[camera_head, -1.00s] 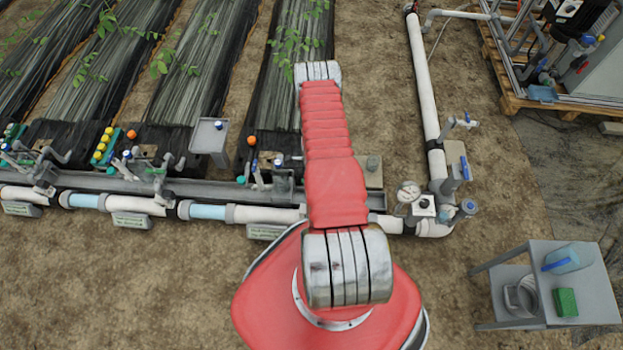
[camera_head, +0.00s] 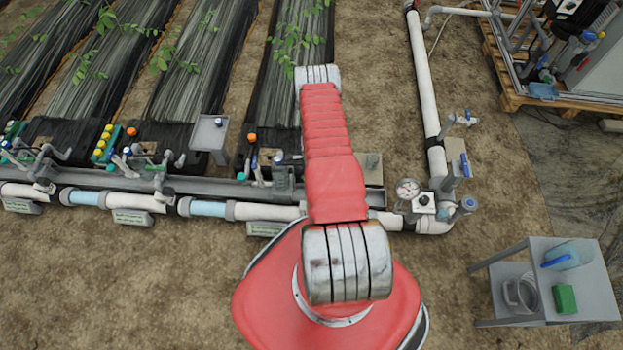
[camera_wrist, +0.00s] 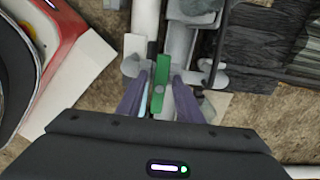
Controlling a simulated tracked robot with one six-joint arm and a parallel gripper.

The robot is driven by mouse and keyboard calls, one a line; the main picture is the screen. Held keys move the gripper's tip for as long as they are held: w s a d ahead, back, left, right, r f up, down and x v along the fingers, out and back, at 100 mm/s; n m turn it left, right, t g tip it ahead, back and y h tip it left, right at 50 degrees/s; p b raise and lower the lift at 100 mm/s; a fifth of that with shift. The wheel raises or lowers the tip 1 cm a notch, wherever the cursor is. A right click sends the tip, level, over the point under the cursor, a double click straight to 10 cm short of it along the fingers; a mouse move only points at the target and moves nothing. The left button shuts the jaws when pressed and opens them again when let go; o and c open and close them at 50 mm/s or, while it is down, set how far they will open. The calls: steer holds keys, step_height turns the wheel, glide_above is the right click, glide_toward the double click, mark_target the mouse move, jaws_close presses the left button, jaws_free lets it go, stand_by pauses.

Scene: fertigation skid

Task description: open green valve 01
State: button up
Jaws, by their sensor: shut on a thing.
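A green valve handle (camera_wrist: 161,72) shows in the wrist view, long and narrow, on grey and white pipework. My gripper (camera_wrist: 160,88) has its two purple fingers on either side of the handle's near part and is shut on it. A small round grey spot sits on the handle between the fingers. No readable number shows on this valve. In the head view my red arm covers the middle of the pipe row, and my gripper and this valve are hidden there.
A white pipe (camera_wrist: 145,20) runs beside the valve in the wrist view. In the head view a pressure gauge (camera_head: 407,189) and upright pipe (camera_head: 427,90) stand right of my arm. A grey side table (camera_head: 590,290) stands at lower right. Bare soil (camera_head: 130,290) lies at lower left.

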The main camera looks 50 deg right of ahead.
steer(key=shift+s+a+f, duration=0.1)
steer(key=shift+f, duration=0.15)
jaws_close()
steer(key=shift+o, duration=2.3)
jaws_free()
